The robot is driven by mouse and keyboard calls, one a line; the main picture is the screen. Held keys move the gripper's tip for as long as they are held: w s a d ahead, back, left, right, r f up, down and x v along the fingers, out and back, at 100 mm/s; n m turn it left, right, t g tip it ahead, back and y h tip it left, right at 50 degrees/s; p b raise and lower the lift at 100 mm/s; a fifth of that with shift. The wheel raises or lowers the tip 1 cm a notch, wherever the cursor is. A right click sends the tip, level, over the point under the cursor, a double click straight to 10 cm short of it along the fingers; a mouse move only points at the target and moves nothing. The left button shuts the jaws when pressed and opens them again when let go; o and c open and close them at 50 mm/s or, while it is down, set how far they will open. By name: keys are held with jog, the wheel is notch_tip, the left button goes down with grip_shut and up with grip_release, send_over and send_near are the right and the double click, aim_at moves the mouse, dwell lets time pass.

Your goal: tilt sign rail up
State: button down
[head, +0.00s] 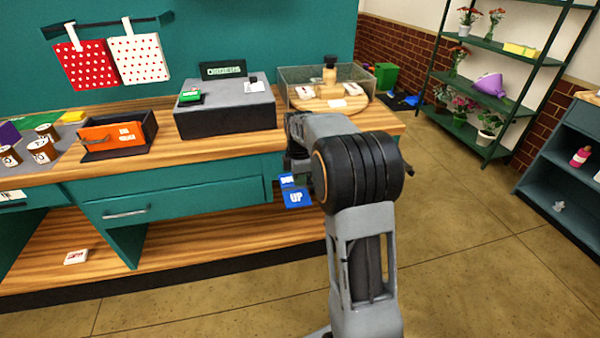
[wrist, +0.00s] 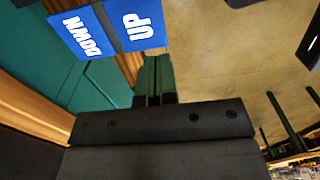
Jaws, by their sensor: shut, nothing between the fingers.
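A blue panel with white lettering sits at the counter's front edge in the head view. Its lower part reads UP (head: 296,198) and its smaller upper part reads DOWN (head: 287,180). In the wrist view the UP half (wrist: 137,22) and DOWN half (wrist: 88,48) lie side by side at the top left, split by a dark line. My gripper (wrist: 156,62) is shut and empty, its fingertips close to the edge of the UP half; I cannot tell whether they touch. In the head view my arm mostly hides the gripper.
The wooden counter (head: 190,153) has a teal drawer (head: 140,209) below. A grey box (head: 225,118), a dark tray (head: 128,150) and a clear bin (head: 355,76) stand on top. A green shelf rack (head: 480,92) stands at the right. The floor (head: 480,230) is open there.

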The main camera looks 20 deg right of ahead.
aim_at(300, 204)
notch_tip(300, 204, down, 9)
jog(key=shift+r, duration=0.1)
dwell(0.3)
jog(key=shift+d+b, duration=0.1)
jog(key=shift+b, duration=0.35)
